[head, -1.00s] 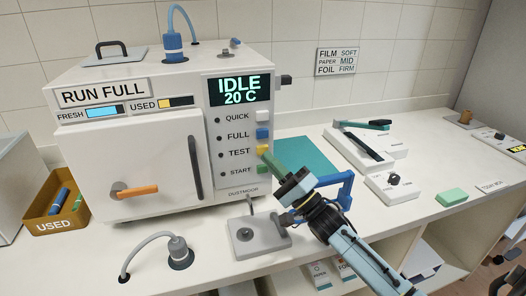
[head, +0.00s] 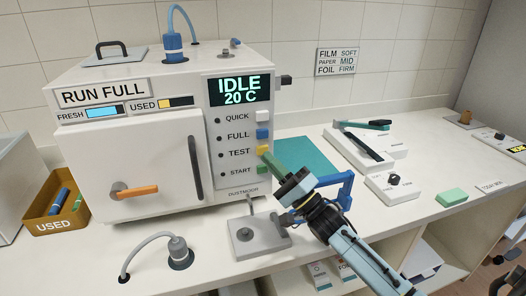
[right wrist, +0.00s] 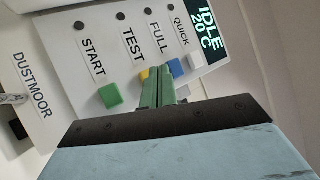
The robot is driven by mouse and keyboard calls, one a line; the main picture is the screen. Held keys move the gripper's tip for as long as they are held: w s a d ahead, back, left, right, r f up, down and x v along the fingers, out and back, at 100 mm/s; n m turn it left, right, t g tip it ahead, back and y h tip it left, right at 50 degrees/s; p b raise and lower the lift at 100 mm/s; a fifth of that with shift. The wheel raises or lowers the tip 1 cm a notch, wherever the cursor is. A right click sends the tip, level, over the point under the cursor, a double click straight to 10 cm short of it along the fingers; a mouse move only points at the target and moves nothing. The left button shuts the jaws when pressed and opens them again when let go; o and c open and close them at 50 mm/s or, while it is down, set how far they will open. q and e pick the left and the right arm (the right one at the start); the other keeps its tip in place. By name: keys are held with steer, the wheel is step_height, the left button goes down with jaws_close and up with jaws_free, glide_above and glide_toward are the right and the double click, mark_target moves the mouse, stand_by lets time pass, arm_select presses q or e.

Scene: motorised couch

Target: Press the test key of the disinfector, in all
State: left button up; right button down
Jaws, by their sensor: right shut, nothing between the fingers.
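The disinfector (head: 150,150) is a white cabinet on the counter with its door shut. Its display (head: 239,90) reads IDLE 20 C. The yellow test key (head: 262,150) sits beside the TEST label, below the blue full key (head: 262,133) and above the green start key (head: 262,169). My right gripper (head: 268,158) is shut and empty, its green fingertips at or just in front of the test key. In the right wrist view the fingers (right wrist: 158,85) partly cover the yellow test key (right wrist: 145,74); I cannot tell whether they touch it. My left gripper is not in view.
A grey stand (head: 258,243) is on the counter below the right gripper. A brown USED tray (head: 48,208) stands at the left and a curved hose fitting (head: 178,252) at the front. A teal mat (head: 308,153) and a sealer (head: 368,145) lie to the right.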

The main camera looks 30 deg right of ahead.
steer(key=shift+w, duration=0.1)
stand_by(0.5)
steer(key=shift+w+d, duration=0.15)
steer(key=shift+w, duration=0.2)
steer(key=shift+w, duration=0.45)
stand_by(0.6)
steer(key=shift+s, duration=0.1)
steer(key=shift+s+p, duration=0.6)
steer(key=shift+s, duration=0.2)
